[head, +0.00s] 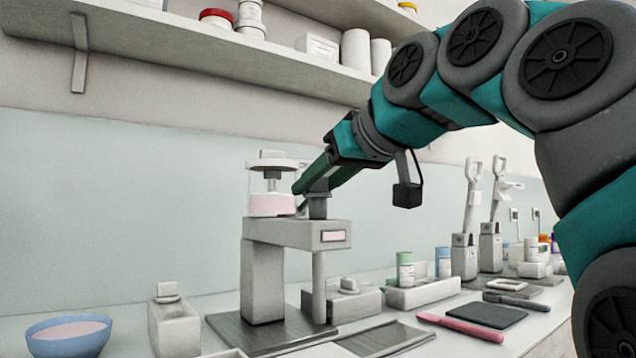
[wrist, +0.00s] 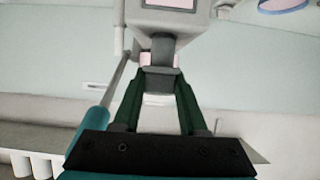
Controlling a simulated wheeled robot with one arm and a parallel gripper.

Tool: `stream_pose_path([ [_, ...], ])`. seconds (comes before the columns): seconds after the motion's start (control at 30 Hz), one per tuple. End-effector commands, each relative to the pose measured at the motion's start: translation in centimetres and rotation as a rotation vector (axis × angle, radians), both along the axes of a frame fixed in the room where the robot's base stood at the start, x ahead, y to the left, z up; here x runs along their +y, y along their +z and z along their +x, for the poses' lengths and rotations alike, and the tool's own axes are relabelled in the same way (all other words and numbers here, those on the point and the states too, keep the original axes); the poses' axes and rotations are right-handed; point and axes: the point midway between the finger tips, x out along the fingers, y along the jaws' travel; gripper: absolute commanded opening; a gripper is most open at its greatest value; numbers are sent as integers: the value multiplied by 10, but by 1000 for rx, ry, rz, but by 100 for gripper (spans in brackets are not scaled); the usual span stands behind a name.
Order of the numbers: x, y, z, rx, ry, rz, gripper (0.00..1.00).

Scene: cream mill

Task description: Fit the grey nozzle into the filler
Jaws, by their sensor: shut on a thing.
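The filler (head: 265,272) is a grey stand on a dark base plate, with an overhanging head and a clear hopper with pink contents on top. My gripper (head: 312,185) reaches in from the upper right, its green fingers just above the filler's head, beside the hopper. It is shut on the grey nozzle (head: 318,208), which shows below the fingers at the head's top. In the wrist view my gripper (wrist: 160,85) pinches the nozzle (wrist: 160,73) close against the filler's head (wrist: 172,20). Whether the nozzle is seated I cannot tell.
A shelf (head: 230,62) with jars and boxes runs above. A blue bowl (head: 68,335) of pink cream stands at the front left.

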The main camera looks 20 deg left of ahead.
Motion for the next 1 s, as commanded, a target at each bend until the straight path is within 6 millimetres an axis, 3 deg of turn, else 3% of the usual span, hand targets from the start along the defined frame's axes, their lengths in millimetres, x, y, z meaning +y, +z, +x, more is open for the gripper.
stream_pose_path([
  [0.5, 0, -25, 0, 0, 0, 0, 0],
  [0.97, 0, -27, 0, 0, 0, 0, 0],
  [1.0, 0, -27, 0, 0, 0, 0, 46],
])
